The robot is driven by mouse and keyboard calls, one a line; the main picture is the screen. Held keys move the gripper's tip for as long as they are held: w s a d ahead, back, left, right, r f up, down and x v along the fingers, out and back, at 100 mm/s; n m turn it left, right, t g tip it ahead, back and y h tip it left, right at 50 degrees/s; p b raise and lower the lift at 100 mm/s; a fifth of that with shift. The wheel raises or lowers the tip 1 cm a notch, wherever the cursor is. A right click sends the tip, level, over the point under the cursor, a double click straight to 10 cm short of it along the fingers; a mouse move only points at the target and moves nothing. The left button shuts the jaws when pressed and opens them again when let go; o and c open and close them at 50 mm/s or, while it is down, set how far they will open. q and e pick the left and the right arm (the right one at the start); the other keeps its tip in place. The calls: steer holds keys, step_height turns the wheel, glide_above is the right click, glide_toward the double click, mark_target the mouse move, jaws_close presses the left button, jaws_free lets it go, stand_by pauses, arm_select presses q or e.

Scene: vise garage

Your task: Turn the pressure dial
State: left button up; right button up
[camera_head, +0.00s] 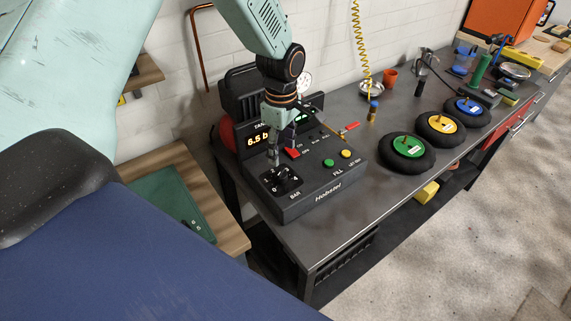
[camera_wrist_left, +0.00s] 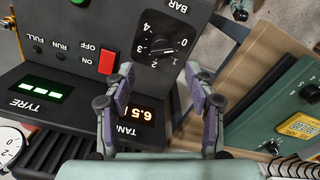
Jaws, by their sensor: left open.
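The pressure dial (camera_head: 285,180) is a black knob on a black plate marked 0 to 4 over "BAR", on the front left of the black compressor panel (camera_head: 320,190). In the wrist view the dial (camera_wrist_left: 163,46) shows upside down, beyond my fingertips. My left gripper (camera_head: 274,160) comes down from above at the dial's back edge. In the wrist view its two purple-padded fingers (camera_wrist_left: 158,75) are apart with nothing between them. They look short of the knob; I cannot tell the exact gap. My right gripper is not in view.
A red switch (camera_head: 292,153), a green button (camera_head: 328,162) and a yellow button (camera_head: 347,153) share the panel. The amber tank display (camera_head: 258,139) reads about 6.5. Black wheels with green (camera_head: 407,146), yellow and blue hubs lie right. A green case (camera_head: 172,203) sits left.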

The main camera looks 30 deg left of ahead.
mark_target(281, 171)
arm_select(q)
steer(key=shift+f, duration=0.35)
steer(key=f, duration=0.6)
steer(key=shift+s, duration=0.25)
steer(key=shift+w+a+f, duration=0.1)
steer(key=shift+f, duration=0.5)
steer(key=shift+c, duration=0.4)
steer(key=shift+r, duration=0.1)
steer(key=shift+c, duration=0.7)
steer(key=c, duration=0.9)
